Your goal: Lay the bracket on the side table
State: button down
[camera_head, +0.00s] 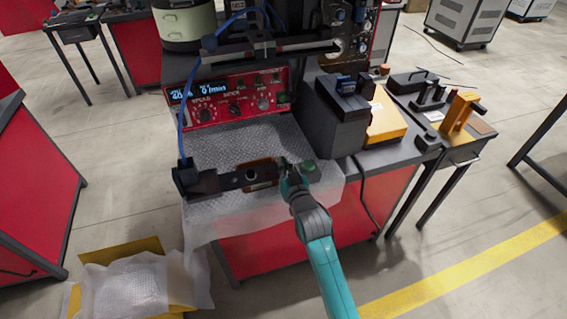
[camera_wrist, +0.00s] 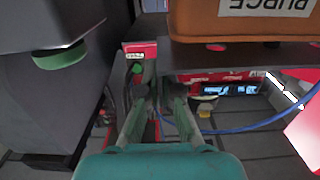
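My gripper (camera_head: 290,172) is low over the front of the red workbench, beside a dark bar. In the wrist view its two fingers (camera_wrist: 160,95) stand apart, with no held object visible between them. An orange, upright, bracket-like piece (camera_head: 459,112) stands on the small dark-topped side table (camera_head: 462,152) at the right, well away from my gripper. I cannot tell for certain that this piece is the bracket. No other clear bracket shows.
A dark bar with an orange-brown block (camera_head: 262,172) lies left of my gripper; the wrist view shows a block marked PURGE (camera_wrist: 240,22) close by. A black box (camera_head: 340,115) and a yellow-orange case (camera_head: 385,118) stand to the right. Bubble wrap (camera_head: 240,140) covers the bench front.

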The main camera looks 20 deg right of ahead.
jog(key=shift+f, duration=0.35)
jog(key=c, duration=1.3)
grip_release()
jog(key=shift+r, duration=0.15)
jog(key=s, duration=0.4)
jog(key=s+r, duration=0.1)
jog(key=s, duration=0.7)
jog(key=shift+r, duration=0.25)
